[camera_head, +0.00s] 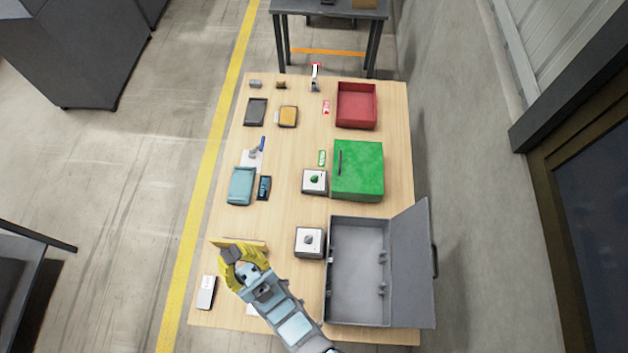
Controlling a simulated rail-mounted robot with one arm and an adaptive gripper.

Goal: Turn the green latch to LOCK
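The green latch (314,180) is a small green knob on top of a white box with dark edges, left of the green box (358,170) in the head view. Its exact pointing direction is too small to read. A similar white box with a grey knob (308,241) stands nearer, left of the open grey case. My gripper (235,256), with yellow parts, is over the near left of the table, lower left of the green latch and well apart from it. Whether its fingers are open or shut is unclear, and I cannot tell whether it holds the dark grey piece at its tip.
An open grey case (357,310) with a raised lid fills the near right. A red bin (356,105) is at the far right. Teal (242,186), black (255,111) and orange (288,116) items stand along the left. The table middle between them is mostly clear.

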